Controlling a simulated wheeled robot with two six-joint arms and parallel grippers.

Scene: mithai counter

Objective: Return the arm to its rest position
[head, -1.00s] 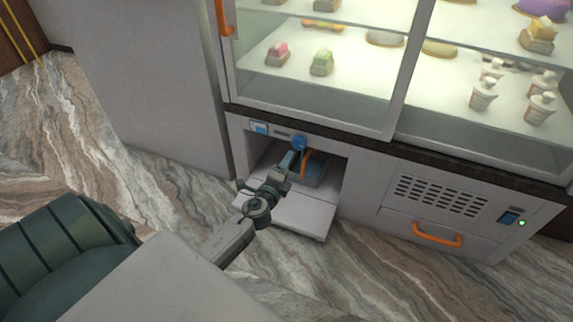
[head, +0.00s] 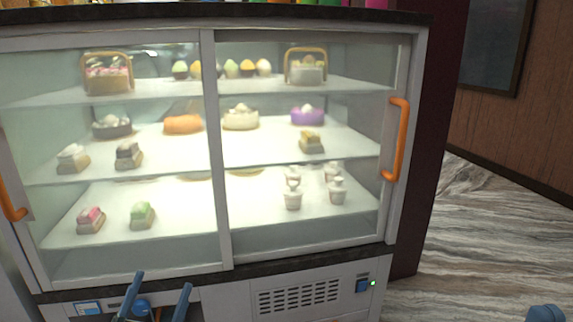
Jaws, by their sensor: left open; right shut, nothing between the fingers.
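My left gripper (head: 163,280) is at the bottom edge of the head view, left of centre. Its two blue fingers are spread apart, in front of the lower front of the display case, with nothing seen held between them. A round blue knob (head: 141,307) shows between the fingers in the picture; I cannot tell whether they touch it. Only a small blue end of my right gripper (head: 545,313) shows at the bottom right corner, over the floor. It is shut and empty. The rest of both arms is out of view.
The glass display case (head: 215,150) fills most of the view, holding several sweets on shelves. Orange handles (head: 397,140) stick out from its doors. Below are a vent grille (head: 300,296) and a blue switch (head: 362,286). Open marbled floor (head: 480,240) lies to the right.

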